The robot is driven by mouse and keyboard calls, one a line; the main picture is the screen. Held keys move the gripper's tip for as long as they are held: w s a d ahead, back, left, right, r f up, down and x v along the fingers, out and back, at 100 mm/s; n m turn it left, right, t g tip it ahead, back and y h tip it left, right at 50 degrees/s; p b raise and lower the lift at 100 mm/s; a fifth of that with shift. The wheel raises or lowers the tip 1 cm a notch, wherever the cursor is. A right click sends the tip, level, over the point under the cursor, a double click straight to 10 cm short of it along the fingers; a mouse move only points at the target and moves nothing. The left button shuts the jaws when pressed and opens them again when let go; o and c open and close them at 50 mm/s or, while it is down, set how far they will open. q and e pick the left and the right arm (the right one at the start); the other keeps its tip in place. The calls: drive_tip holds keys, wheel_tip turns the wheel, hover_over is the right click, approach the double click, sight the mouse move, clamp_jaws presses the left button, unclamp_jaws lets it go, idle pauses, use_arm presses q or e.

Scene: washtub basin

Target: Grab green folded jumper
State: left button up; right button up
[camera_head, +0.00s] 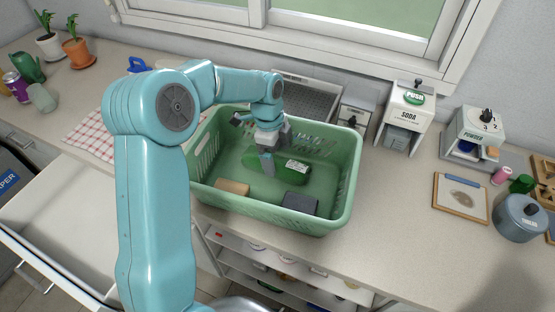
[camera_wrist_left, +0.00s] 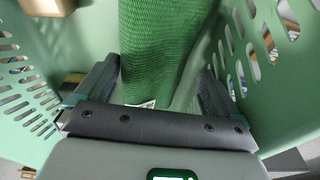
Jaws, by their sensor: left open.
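The green folded jumper (camera_head: 289,171) lies inside the green basin (camera_head: 353,165), toward its back wall. A small white label shows on it. My left gripper (camera_head: 267,166) reaches down into the basin, and its fingers are at the jumper. In the left wrist view the knitted green jumper (camera_wrist_left: 165,45) lies between the two dark, spread fingers (camera_wrist_left: 150,90). The fingers stand apart on either side of it; I cannot tell whether they touch it. My right gripper is not in view.
A tan folded item (camera_head: 232,187) and a dark grey folded item (camera_head: 300,203) lie in the front of the basin. A soda dispenser (camera_head: 405,118) and a powder dispenser (camera_head: 473,135) stand to the right. A grey drying rack (camera_head: 305,97) is behind the basin.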

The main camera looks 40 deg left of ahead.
use_arm(q)
drive_tip(key=shift+d+r, duration=0.1)
drive_tip(key=c, duration=0.9)
